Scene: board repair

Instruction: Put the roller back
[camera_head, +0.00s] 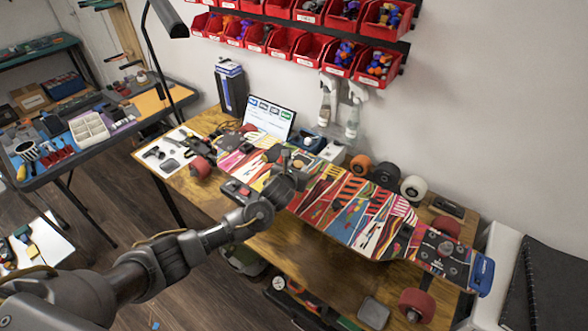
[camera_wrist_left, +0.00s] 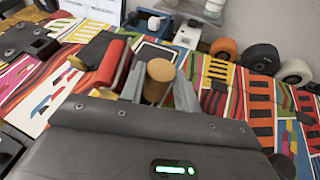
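The skateboard deck (camera_head: 350,205), printed in many colours, lies along the wooden workbench. My left gripper (camera_head: 292,160) is above the deck's left half. In the left wrist view the gripper (camera_wrist_left: 160,88) has its two fingers on both sides of a brown, round-ended handle (camera_wrist_left: 159,70), seemingly touching it. A red cylinder (camera_wrist_left: 110,62) shows just left of the fingers; it looks like the drum of the roller. The joint between drum and handle is hidden. In the head view my gripper largely hides the tool. My right gripper is not in view.
A tablet (camera_head: 269,118) stands behind the deck. An orange wheel (camera_head: 361,166), a black wheel and a white wheel (camera_head: 413,187) stand along the back. Spray bottles (camera_head: 353,118) are by the wall. Red bins (camera_head: 377,66) hang above. A side table (camera_head: 60,150) with tools stands left.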

